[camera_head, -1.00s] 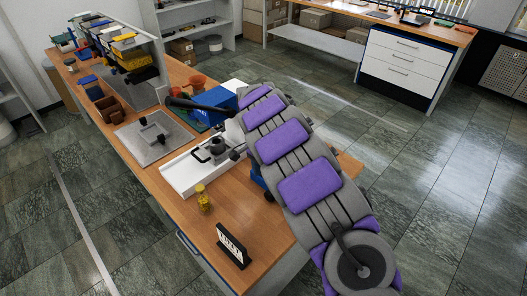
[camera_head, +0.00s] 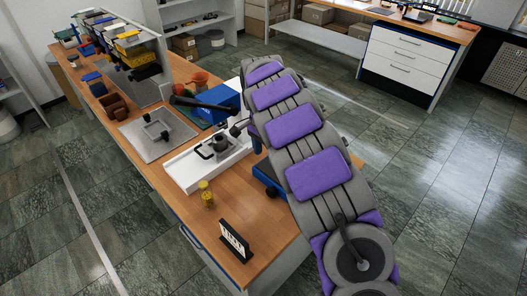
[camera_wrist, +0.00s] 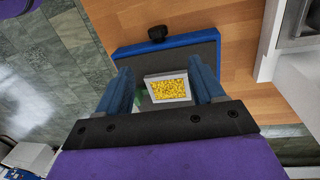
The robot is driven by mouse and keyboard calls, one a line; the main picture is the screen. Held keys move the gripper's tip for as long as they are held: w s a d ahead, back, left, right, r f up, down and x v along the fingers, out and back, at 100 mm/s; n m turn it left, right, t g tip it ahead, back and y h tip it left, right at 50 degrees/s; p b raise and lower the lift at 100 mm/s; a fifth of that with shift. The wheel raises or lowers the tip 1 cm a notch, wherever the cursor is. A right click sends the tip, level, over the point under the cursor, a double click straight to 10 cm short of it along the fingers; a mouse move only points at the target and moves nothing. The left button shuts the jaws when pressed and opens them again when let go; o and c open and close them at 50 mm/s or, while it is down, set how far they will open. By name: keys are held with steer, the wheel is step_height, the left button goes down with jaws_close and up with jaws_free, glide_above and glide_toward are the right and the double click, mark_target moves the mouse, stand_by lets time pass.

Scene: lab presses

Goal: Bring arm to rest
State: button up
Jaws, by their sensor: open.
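My arm (camera_head: 302,125), grey with purple pads, reaches out over the right side of the wooden bench in the head view. Its far end hides my gripper there. In the wrist view my gripper (camera_wrist: 160,66) is open, with two blue fingers spread apart. A small pale box of yellow pieces (camera_wrist: 170,90) shows between the fingers in the picture. It appears to lie beyond them, in front of a dark plate with a blue edge (camera_wrist: 135,50). I cannot tell the distance from the fingers to the box.
The bench (camera_head: 215,225) carries a white-based press (camera_head: 190,175), a yellow jar (camera_head: 206,195) and a black sign (camera_head: 235,240). A grey plate (camera_head: 140,145) and colored bins stand farther back. A white drawer cabinet (camera_head: 408,62) is at the back right. Open floor (camera_head: 430,190) lies to the right.

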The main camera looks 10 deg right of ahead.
steer(key=shift+d, duration=0.1)
steer(key=s+d+r+n, duration=0.2)
steer(key=s+r, duration=0.3)
steer(key=s, duration=0.4)
steer(key=s+d+r+n, duration=0.2)
steer(key=s+r, duration=0.4)
steer(key=s, duration=0.4)
steer(key=s+a+f+n, duration=0.1)
steer(key=s+n, duration=0.3)
steer(key=s, duration=0.7)
steer(key=s+a+f+n, duration=0.2)
steer(key=s+a+n, duration=0.1)
steer(key=s, duration=0.9)
steer(key=shift+s+a+n+y, duration=0.25)
steer(key=shift+a+n+y, duration=0.15)
steer(key=shift+n, duration=0.3)
